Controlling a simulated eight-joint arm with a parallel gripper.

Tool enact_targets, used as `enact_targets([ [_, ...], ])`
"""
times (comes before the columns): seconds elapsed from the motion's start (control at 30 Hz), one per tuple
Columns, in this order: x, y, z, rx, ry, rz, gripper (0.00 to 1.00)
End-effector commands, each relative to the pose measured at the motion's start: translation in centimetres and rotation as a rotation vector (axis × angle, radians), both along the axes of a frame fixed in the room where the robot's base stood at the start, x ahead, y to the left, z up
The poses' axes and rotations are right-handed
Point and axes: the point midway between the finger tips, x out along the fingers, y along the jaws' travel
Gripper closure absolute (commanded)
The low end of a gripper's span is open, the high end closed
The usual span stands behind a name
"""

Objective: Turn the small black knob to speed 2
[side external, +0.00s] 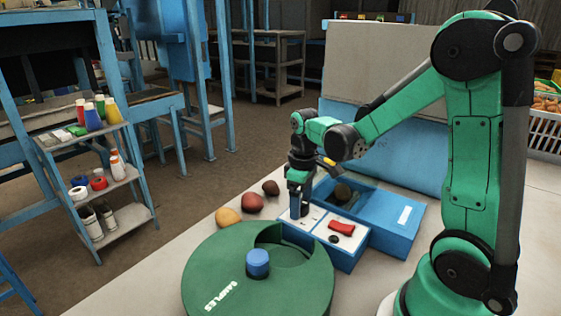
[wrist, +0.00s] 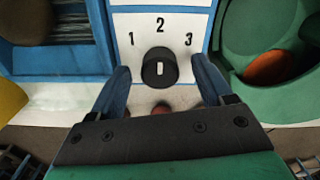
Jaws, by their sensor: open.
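The small black knob (wrist: 159,68) sits on a white panel (wrist: 185,22) printed with 1, 2 and 3. Its short white mark stands upright in the wrist view, roughly in line with the 2. My gripper (wrist: 161,76) is open, with one blue finger on each side of the knob; I cannot tell whether either touches it. In the side view my gripper (side external: 299,208) points down at the left part of the blue box's (side external: 352,258) white top, and the knob is hidden there.
A red rocker (side external: 342,227) and a small black button (side external: 333,239) are on the same box. A blue bin (side external: 384,218) holding a dark lump adjoins it. A green turntable (side external: 215,270) with a blue knob (side external: 257,262) stands in front. Several round lumps (side external: 252,203) lie at left.

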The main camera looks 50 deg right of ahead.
Motion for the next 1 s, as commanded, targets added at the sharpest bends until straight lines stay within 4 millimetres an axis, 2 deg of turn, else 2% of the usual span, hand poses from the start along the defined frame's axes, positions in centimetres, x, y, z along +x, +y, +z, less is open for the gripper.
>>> enact_targets([
  [0.2,-0.1,0.0,2.7,0.0,0.0,0.0,0.27],
  [0.4,0.0,0.0,4.6,0.0,0.0,0.0,0.27],
  [0.83,0.0,0.1,5.1,-0.002,-0.005,-0.001,0.27],
  [1.0,-0.3,2.0,6.0,-0.027,-0.093,-0.024,0.27],
])
